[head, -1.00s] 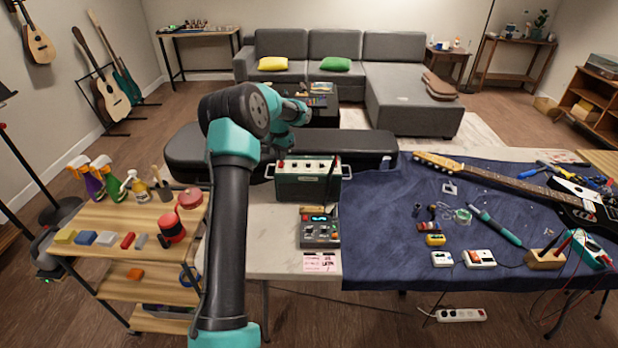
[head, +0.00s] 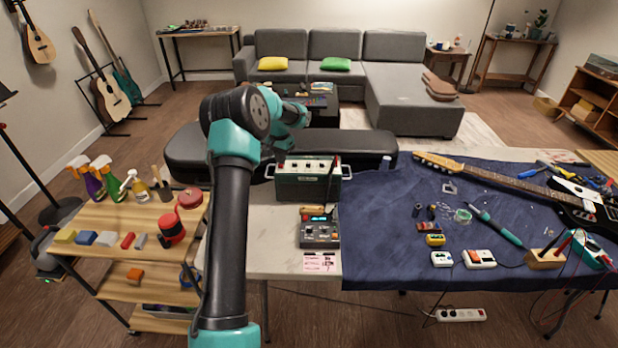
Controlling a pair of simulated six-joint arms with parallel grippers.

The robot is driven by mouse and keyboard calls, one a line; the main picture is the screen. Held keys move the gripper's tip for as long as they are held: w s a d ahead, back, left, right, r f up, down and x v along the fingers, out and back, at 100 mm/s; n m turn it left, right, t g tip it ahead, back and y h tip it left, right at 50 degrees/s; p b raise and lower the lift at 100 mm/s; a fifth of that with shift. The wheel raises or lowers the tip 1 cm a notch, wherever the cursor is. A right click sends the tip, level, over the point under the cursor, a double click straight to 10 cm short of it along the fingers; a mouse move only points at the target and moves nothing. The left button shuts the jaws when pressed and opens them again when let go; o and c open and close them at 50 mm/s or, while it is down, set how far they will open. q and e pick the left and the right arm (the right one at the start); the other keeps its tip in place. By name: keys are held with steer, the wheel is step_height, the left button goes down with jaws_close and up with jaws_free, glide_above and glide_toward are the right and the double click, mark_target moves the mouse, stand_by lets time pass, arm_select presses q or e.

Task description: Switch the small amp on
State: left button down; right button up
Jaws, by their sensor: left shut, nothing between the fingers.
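The small amp (head: 300,190) is a dark green box with a pale control panel on top and a handle at each side. It stands on the pale bench top behind a grey box with a lit display (head: 320,233). A small red part shows at the panel's left end. My left arm rises in front and bends over toward the amp. My left gripper (head: 281,156) is small and dark, shut and empty, close to the panel's left end by the red part. I cannot tell whether it touches. My right gripper is out of view.
A blue cloth (head: 385,240) covers the bench's right part, with a guitar (head: 500,178), a teal tool and small devices. A wooden cart (head: 110,230) with spray bottles stands at left. A pink note (head: 320,262) lies at the bench's front edge. A thin dark rod stands by the amp.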

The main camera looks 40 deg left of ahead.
arm_select(q)
steer(key=shift+f, duration=0.2)
steer(key=shift+r, duration=3.55)
